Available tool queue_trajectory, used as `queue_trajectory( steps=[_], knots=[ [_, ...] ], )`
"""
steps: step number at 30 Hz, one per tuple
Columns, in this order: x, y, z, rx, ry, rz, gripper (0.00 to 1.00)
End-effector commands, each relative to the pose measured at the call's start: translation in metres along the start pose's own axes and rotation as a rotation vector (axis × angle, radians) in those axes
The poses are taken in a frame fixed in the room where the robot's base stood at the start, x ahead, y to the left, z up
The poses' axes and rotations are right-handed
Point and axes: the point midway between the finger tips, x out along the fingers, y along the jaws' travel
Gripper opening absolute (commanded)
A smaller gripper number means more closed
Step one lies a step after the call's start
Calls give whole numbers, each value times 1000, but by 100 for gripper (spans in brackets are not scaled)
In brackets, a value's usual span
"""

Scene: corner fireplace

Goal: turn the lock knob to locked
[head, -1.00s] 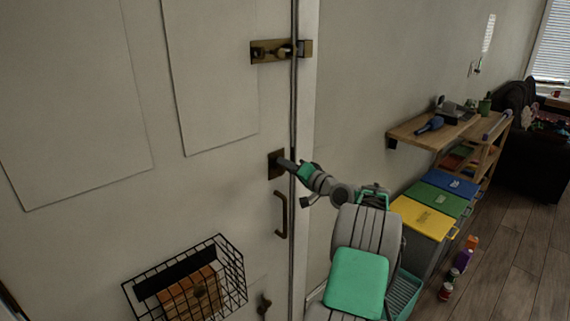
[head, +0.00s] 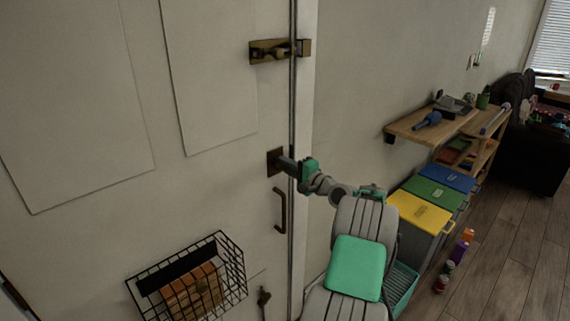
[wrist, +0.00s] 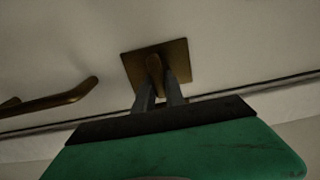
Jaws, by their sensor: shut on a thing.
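The lock knob (wrist: 154,66) is a small brass thumb-turn on a square brass plate (wrist: 178,55), fixed to the white door (head: 225,190). In the wrist view my gripper (wrist: 160,82) has a finger on each side of the knob and is shut on it. The knob looks roughly in line with the fingers, close to square with the plate. In the head view my gripper (head: 282,162) reaches the plate (head: 272,158) from the right and hides the knob.
A door handle (head: 281,210) is just below the plate, and a brass slide bolt (head: 275,50) is above. A wire basket (head: 238,265) hangs lower left, with a key (head: 263,298) beside it. A wooden shelf (head: 405,128) and colored bins (head: 420,212) stand right.

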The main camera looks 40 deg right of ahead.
Motion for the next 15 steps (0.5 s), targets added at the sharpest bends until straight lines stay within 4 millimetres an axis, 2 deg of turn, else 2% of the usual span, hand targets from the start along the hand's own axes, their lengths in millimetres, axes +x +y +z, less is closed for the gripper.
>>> queue_trajectory(
  steps=[13,14,15],
  knots=[
    [0,0,0,10,1,0,0],
    [0,0,0,10,1,0,17],
    [0,0,0,10,1,0,20]
  ],
)
